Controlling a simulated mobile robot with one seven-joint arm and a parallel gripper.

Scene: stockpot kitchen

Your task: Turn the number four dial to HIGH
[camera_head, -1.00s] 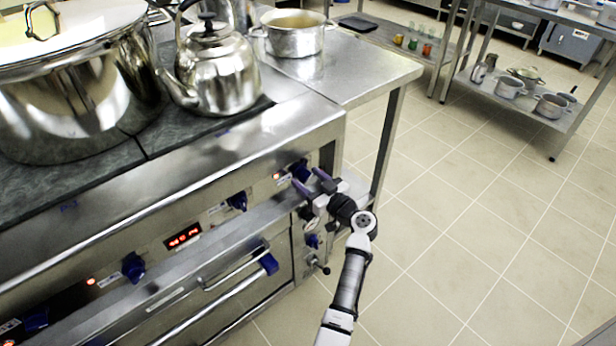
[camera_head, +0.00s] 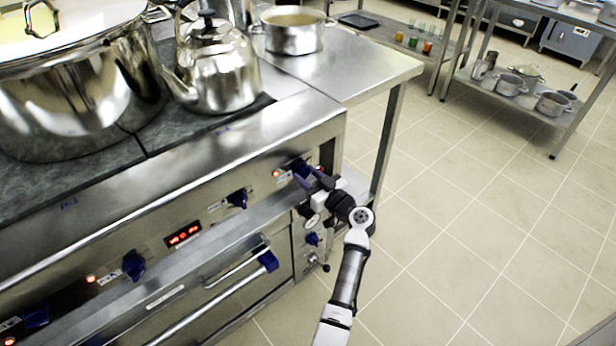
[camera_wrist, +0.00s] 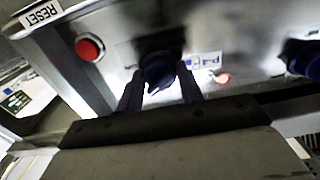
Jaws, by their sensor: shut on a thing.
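The number four dial is the dark blue dial (camera_head: 299,166) at the right end of the stove's front panel. In the wrist view the dial (camera_wrist: 158,68) is a dark knob beside a label (camera_wrist: 203,60) that seems to read P4, with a lit red lamp (camera_wrist: 222,77) next to it. My gripper (camera_head: 313,178) is at the panel, with its purple fingers at the dial. In the wrist view my gripper (camera_wrist: 160,88) has one finger on each side of the dial and is shut on it. The fingers hide part of the dial, and its pointer setting is not readable.
A red button (camera_wrist: 90,48) marked RESET is beside the dial. Another blue dial (camera_head: 237,199) and a red display (camera_head: 184,235) are left along the panel. The oven handle (camera_head: 225,293) juts out below. A kettle (camera_head: 218,75) and stockpot (camera_head: 75,100) stand above.

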